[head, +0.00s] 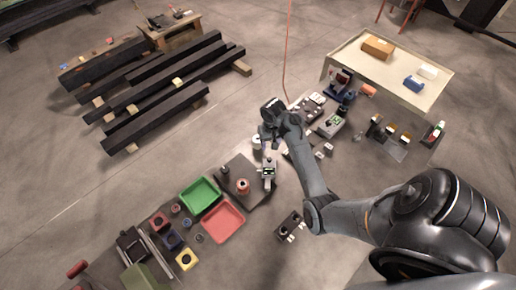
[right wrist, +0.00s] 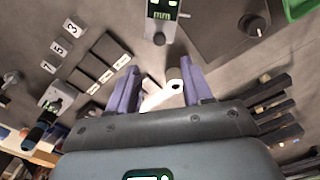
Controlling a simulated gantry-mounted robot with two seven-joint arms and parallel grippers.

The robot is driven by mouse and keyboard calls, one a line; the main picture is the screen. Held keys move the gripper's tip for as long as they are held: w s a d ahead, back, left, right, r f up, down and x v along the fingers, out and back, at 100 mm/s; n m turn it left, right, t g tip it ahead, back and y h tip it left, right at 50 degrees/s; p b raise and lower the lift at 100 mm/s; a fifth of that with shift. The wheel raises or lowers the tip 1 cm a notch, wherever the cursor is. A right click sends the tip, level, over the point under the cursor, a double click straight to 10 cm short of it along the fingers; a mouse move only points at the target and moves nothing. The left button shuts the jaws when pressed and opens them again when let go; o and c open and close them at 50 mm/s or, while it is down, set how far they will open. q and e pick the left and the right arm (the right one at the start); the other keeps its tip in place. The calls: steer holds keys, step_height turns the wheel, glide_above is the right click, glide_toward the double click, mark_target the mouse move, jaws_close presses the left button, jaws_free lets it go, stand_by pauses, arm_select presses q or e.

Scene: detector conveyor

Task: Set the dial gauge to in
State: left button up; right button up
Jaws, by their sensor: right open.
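A small pale device with a green-lit display, which I take for the dial gauge (head: 268,172), stands by the right edge of a dark plate (head: 232,166). In the right wrist view the gauge (right wrist: 163,10) is at the top centre, cut by the frame edge, and its reading is too small to tell. My right gripper (head: 267,142) is just behind the gauge in the head view. In the right wrist view its two purple fingers (right wrist: 161,88) are apart. White pieces (right wrist: 160,98) show between the fingers; I cannot tell whether they touch. My left gripper is out of view.
A green tray (head: 200,194) and a red tray (head: 222,222) lie left of the gauge. A round knob (right wrist: 252,24) stands on the plate. Numbered blocks (right wrist: 60,47) lie to the left in the wrist view. Black beams (head: 165,85) lie at the back left. A table (head: 390,72) stands back right.

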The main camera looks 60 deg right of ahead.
mark_target(270, 159)
step_height(270, 159, down, 8)
steer(key=shift+s+f, duration=0.15)
steer(key=shift+f, duration=1.25)
jaws_close()
